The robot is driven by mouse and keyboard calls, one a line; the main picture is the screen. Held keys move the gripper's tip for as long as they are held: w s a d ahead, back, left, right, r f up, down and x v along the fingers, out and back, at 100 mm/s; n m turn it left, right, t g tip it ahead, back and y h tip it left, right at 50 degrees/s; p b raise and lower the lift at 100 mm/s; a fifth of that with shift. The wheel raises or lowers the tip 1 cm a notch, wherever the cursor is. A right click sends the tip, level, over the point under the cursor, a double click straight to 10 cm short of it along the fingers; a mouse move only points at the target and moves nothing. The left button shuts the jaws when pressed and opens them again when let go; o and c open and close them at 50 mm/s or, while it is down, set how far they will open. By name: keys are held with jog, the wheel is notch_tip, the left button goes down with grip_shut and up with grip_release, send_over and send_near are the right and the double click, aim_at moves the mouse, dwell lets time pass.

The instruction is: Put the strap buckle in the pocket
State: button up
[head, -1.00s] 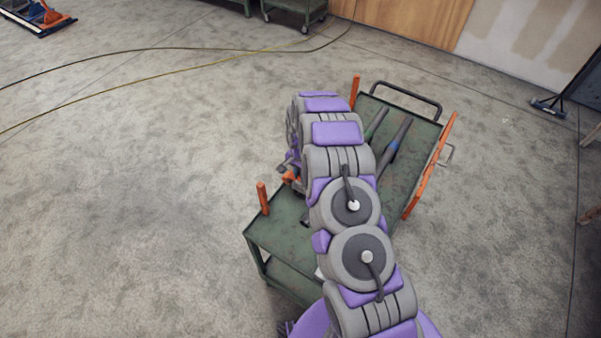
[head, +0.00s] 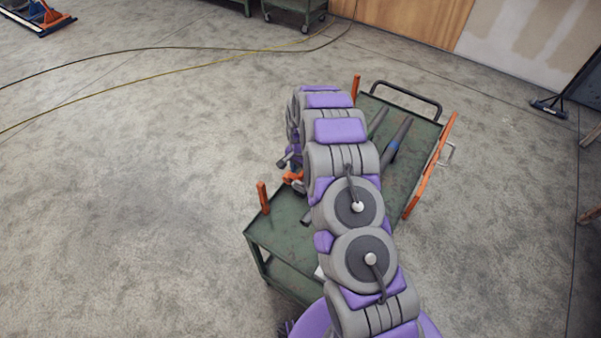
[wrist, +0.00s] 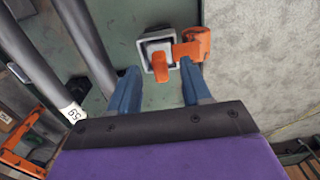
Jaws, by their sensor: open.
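In the wrist view an orange strap buckle (wrist: 161,68) lies over a small square pocket (wrist: 144,58) with a pale grey rim. An orange band joins it to an orange post or roll (wrist: 197,44) at the right; I cannot tell how deep the buckle sits. My gripper (wrist: 159,84) is open, its blue fingers either side of the buckle and apart from it, with nothing held. In the head view an orange piece (head: 293,178) shows beside my arm above the green cart (head: 285,232); my arm hides the pocket.
Dark grey pipes (head: 398,140) lie on the cart. Orange posts (head: 263,198) stand at its edge, and an orange rail (head: 430,167) runs along its right side. A black handle (head: 408,90) is at the far end.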

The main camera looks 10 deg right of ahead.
aim_at(301, 174)
notch_tip(301, 174, up, 15)
jog(key=shift+p, duration=0.45)
